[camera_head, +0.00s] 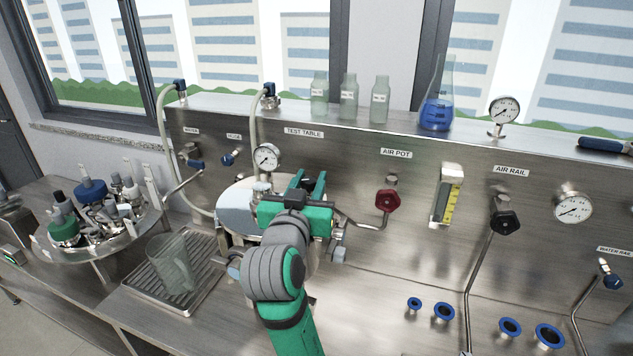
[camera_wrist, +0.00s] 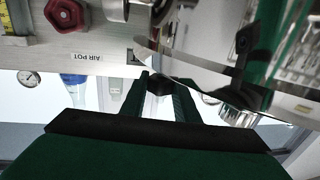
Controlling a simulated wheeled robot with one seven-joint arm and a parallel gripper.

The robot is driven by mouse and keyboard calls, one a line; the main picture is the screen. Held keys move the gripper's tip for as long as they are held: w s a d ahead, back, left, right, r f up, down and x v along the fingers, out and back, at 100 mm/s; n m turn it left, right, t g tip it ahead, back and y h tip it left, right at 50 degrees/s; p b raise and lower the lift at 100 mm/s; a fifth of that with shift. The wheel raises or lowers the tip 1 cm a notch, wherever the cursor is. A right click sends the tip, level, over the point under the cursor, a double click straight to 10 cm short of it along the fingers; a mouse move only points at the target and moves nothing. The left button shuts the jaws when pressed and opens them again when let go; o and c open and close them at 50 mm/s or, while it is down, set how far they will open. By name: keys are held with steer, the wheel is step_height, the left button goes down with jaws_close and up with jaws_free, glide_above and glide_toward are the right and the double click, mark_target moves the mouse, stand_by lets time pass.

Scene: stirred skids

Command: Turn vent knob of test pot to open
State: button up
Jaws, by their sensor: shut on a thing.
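The test pot (camera_head: 237,207) is a steel vessel with a shiny lid, standing below the TEST TABLE label, with a dial gauge (camera_head: 266,158) over it. My gripper (camera_head: 309,184) is over the right part of the pot and hides much of it in the head view. In the wrist view my gripper (camera_wrist: 160,88) is shut on a small black knob (camera_wrist: 159,84) between its green fingers, beside the curved steel lid edge (camera_wrist: 205,88). The knob is hidden in the head view. Its exact turn cannot be told.
A red AIR POT valve (camera_head: 388,201) with a pipe is just right of my gripper. A glass beaker (camera_head: 172,265) stands on a ribbed tray (camera_head: 203,290) at left. A round platter (camera_head: 92,250) holds several fittings. Bottles and a blue flask (camera_head: 437,113) line the ledge.

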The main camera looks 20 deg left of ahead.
steer(key=shift+s+f+n+g+y, duration=0.15)
steer(key=shift+n+g+y, duration=0.25)
steer(key=shift+n+y, duration=1.25)
steer(key=shift+c, duration=0.2)
steer(key=shift+m+y, duration=0.35)
steer(key=shift+y, duration=0.1)
steer(key=o, duration=1.1)
steer(key=shift+c, duration=0.2)
steer(key=shift+w, duration=0.2)
steer(key=shift+d, duration=0.1)
